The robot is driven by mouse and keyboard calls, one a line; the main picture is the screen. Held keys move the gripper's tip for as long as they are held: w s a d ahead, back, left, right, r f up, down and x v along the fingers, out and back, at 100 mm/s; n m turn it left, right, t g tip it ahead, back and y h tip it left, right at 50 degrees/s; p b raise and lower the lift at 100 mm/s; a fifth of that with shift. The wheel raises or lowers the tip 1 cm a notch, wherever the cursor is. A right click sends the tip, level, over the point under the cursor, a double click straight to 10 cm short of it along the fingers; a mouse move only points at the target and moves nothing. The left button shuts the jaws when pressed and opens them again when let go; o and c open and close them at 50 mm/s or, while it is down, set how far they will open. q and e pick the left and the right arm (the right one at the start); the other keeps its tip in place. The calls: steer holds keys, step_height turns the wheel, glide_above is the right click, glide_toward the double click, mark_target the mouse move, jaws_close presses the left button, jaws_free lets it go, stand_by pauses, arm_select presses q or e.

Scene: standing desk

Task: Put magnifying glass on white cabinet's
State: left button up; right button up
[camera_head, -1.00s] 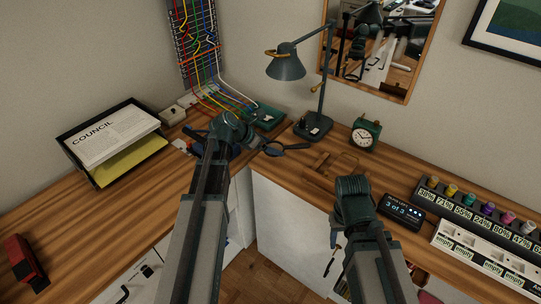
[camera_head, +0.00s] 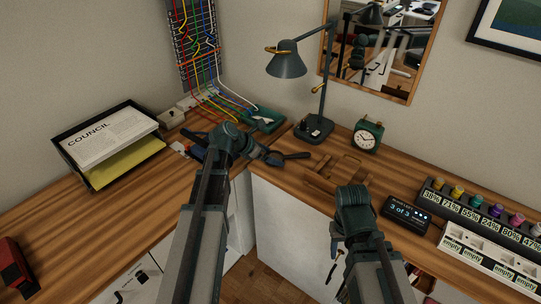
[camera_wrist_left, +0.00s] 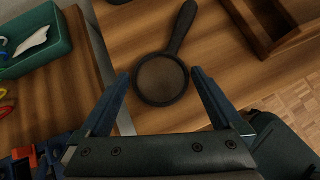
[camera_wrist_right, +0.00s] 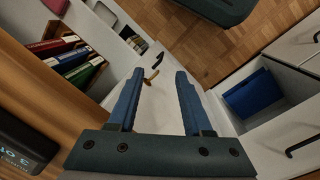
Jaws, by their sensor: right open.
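The black magnifying glass lies flat on the wooden desk. In the head view its handle (camera_head: 297,155) shows, and my left wrist covers most of its lens. In the left wrist view its round lens (camera_wrist_left: 161,79) is between the fingertips of my left gripper (camera_wrist_left: 160,77), and the handle points away, up and right. My left gripper is open, with clear gaps to the rim on both sides. The white cabinet (camera_head: 288,228) stands under the desk edge. My right gripper (camera_wrist_right: 155,73) is open and empty, pointing down past the desk edge by white cabinet fronts.
A brown wooden holder (camera_head: 338,175), a desk lamp (camera_head: 316,127) and a green clock (camera_head: 367,135) stand near the glass. A green tray (camera_wrist_left: 33,40) is at left in the left wrist view. Books (camera_wrist_right: 75,62) fill an open shelf beside my right gripper.

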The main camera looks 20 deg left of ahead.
arm_select(q)
steer(key=shift+r, duration=0.25)
steer(key=p+v, duration=0.8)
steer(key=v, duration=0.3)
steer(key=s+d+f+m+g+y, duration=0.3)
steer(key=s+d+m, duration=0.6)
steer(key=m, duration=0.7)
steer(key=s+d+f+m+g+y, duration=0.2)
steer(key=s+d+m+g+y, duration=0.2)
steer(key=s+d+m, duration=0.5)
steer(key=d+m, duration=0.3)
steer(key=m, duration=0.4)
steer(key=shift+s+d+f+p, duration=0.3)
steer(key=shift+d+f+p, duration=0.05)
steer(key=shift+f, duration=0.05)
step_height(320, 180, up, 3)
steer(key=p, duration=0.2)
steer(key=shift+f+p, duration=0.2)
steer(key=shift+p, duration=0.1)
